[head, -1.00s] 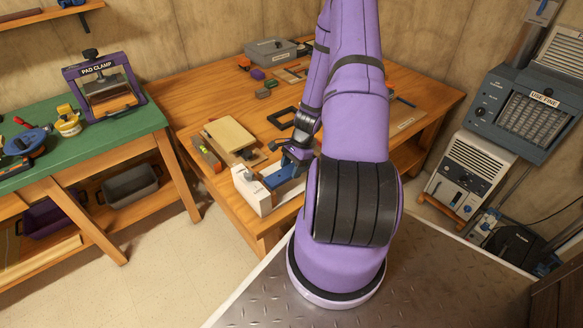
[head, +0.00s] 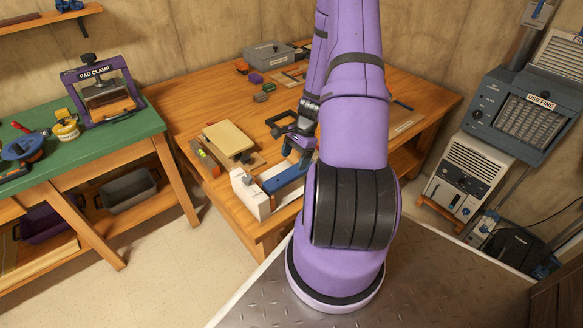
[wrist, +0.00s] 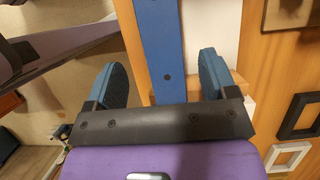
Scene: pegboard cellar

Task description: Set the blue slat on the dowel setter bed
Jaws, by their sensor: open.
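The blue slat (head: 288,177) lies along the pale dowel setter bed (head: 248,193) near the table's front edge. The slat looks flat, with its right end close to my arm. My gripper (head: 298,147) is above and behind the slat in the head view, open and apart from it. In the wrist view, my gripper (wrist: 161,64) has its two blue fingers spread on either side of the slat (wrist: 158,40), with a gap on each side. The slat's near end is hidden behind the gripper's dark palm bar in that view.
A pale board on a wooden block (head: 229,138) and a level-like tool (head: 204,158) stand left of the bed. Black frames (head: 279,122) lie behind. A grey bin (head: 270,53) is at the table's back. A green bench (head: 88,150) stands at left.

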